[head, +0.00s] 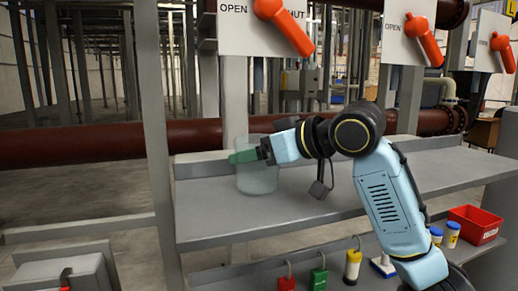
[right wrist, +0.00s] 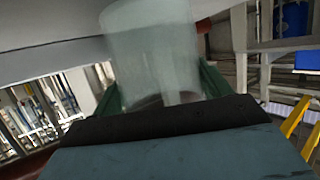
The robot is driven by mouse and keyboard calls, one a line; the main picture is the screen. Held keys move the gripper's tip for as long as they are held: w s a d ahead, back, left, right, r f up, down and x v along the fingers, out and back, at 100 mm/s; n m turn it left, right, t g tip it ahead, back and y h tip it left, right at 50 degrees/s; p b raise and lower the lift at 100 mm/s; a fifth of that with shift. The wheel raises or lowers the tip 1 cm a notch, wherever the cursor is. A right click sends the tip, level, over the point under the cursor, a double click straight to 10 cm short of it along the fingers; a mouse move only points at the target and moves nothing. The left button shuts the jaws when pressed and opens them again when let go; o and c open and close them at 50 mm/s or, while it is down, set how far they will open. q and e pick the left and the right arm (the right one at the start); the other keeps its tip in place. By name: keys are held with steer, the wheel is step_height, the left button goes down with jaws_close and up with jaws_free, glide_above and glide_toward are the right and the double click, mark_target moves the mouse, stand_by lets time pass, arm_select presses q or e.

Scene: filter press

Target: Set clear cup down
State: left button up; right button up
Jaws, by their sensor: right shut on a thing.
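The clear cup (head: 258,181) is a translucent, greenish-grey cylinder at the left part of the grey shelf (head: 330,190). It looks upright. From the head view I cannot tell whether its base touches the shelf. My right gripper (head: 243,157) is shut on the cup near its upper part, reaching in from the right. In the right wrist view the cup (right wrist: 155,50) stands between the two green fingers (right wrist: 160,88). My left gripper is in neither view.
Orange-red handles (head: 285,25) on OPEN/SHUT plates are above the shelf. A dark red pipe (head: 90,143) runs behind. A lower shelf holds padlocks (head: 319,277), small bottles (head: 352,265) and a red bin (head: 474,225). The upper shelf is otherwise mostly clear. A grey post (head: 153,130) stands at left.

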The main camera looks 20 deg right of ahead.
steer(key=shift+f, duration=0.2)
steer(key=shift+f, duration=0.1)
steer(key=o, duration=1)
steer(key=b+v, duration=0.3)
steer(key=v, duration=0.9)
